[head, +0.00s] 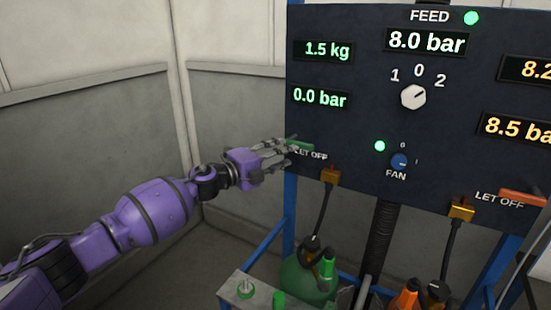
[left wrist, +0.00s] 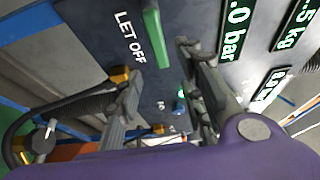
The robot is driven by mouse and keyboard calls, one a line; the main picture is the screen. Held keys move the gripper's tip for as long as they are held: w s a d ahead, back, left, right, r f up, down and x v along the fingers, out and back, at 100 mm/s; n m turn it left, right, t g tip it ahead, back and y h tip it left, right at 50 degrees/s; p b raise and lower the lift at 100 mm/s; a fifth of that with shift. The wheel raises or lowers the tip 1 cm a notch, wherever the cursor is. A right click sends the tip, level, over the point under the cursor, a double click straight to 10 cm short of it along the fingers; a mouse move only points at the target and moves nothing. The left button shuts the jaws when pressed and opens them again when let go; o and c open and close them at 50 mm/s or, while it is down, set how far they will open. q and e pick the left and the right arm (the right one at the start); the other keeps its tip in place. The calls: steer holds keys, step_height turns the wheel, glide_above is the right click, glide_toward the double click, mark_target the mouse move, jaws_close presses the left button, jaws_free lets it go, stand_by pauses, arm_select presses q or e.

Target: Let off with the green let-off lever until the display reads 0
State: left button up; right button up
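The green let-off lever (head: 301,147) is at the left edge of the dark panel, above the left LET OFF label. The green pressure display (head: 320,97) above it reads 0.0 bar. My left gripper (head: 284,153) is at the panel's left edge, close to the lever and partly in front of it. In the left wrist view the fingers (left wrist: 159,65) are spread apart, and the green lever (left wrist: 155,35) reaches to between their tips. I cannot tell whether a finger touches it. My right gripper is not in view.
The panel (head: 450,90) also carries a feed knob (head: 413,97), a blue fan knob (head: 400,161) and an orange lever (head: 522,197) at the right. A green cylinder (head: 305,279) and hoses stand below. Free room lies left of the blue frame (head: 289,215).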

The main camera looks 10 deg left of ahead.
arm_select(q)
steer(key=v, duration=0.2)
steer(key=shift+s+a, duration=0.15)
steer(key=shift+s, duration=0.15)
